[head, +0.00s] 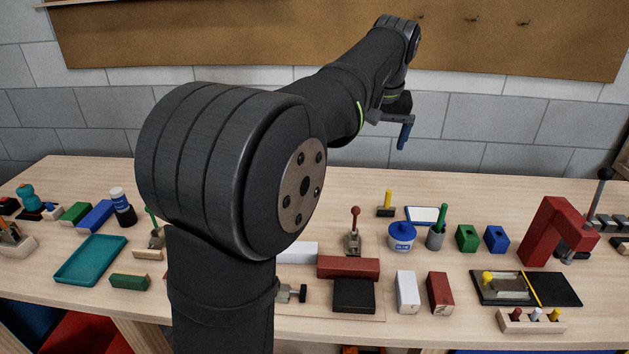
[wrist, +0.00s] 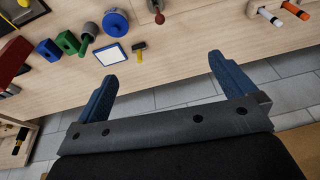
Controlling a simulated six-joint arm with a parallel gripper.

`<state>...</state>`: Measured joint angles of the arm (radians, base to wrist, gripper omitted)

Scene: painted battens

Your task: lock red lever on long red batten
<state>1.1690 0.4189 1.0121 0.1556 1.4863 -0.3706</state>
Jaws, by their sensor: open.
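The red lever (head: 355,217), a red-knobbed handle on a small metal clamp (head: 353,241), stands upright at mid-table in the head view. The long red batten (head: 348,267) lies crosswise just in front of the clamp, behind a black block (head: 353,296). Whether the clamp touches the batten is unclear. My gripper (head: 403,135) is high above the back of the table, behind and right of the lever. In the wrist view my gripper (wrist: 165,85) is open with nothing between its blue fingers; the red knob (wrist: 159,18) shows at the top edge.
A blue-lidded jar (head: 402,236) and a grey cup with a green handle (head: 437,235) stand right of the lever. A white batten (head: 297,252) is to its left, partly behind my arm. A large red clamp frame (head: 545,230) stands far right. My arm hides part of the left table.

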